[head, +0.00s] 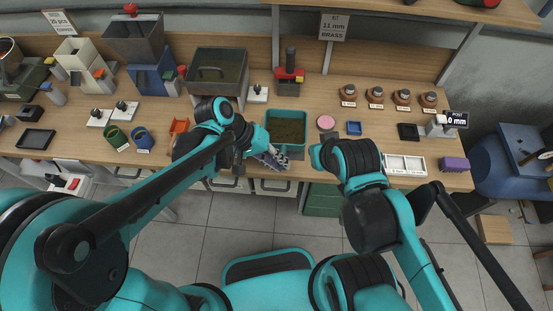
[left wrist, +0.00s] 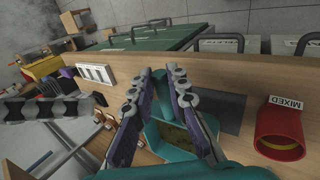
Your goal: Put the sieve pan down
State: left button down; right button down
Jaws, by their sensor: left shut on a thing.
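The sieve pan is a square teal pan (head: 286,146) with dark brown grains inside. It is at the front middle of the wooden bench, and whether its base touches the bench is not clear. My left gripper (head: 272,160) is at its near left side, shut on it. In the left wrist view the purple and grey fingers (left wrist: 155,88) lie on either side of part of the teal pan (left wrist: 153,140), whose far part is hidden. My right gripper (head: 318,156) is right of the pan, apart from it, with its fingers mostly hidden by the hand.
An orange-red holder (head: 179,127) is to the left, beside the label MIXED in the left wrist view.

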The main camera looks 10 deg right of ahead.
aim_at(284, 141)
pick_arm(q)
jog(key=w+f, duration=0.2)
jog(key=w, duration=0.1)
jog(key=w+b, duration=0.1)
jog(key=shift+w+d+f, duration=0.1)
jog(key=shift+w+f, duration=0.15)
jog(key=shift+f, duration=0.15)
jog(key=shift+f+b, duration=0.9)
jog(key=shift+f, duration=1.05)
jog(key=shift+f, duration=0.15)
jog(key=c, duration=1.5)
grip_release()
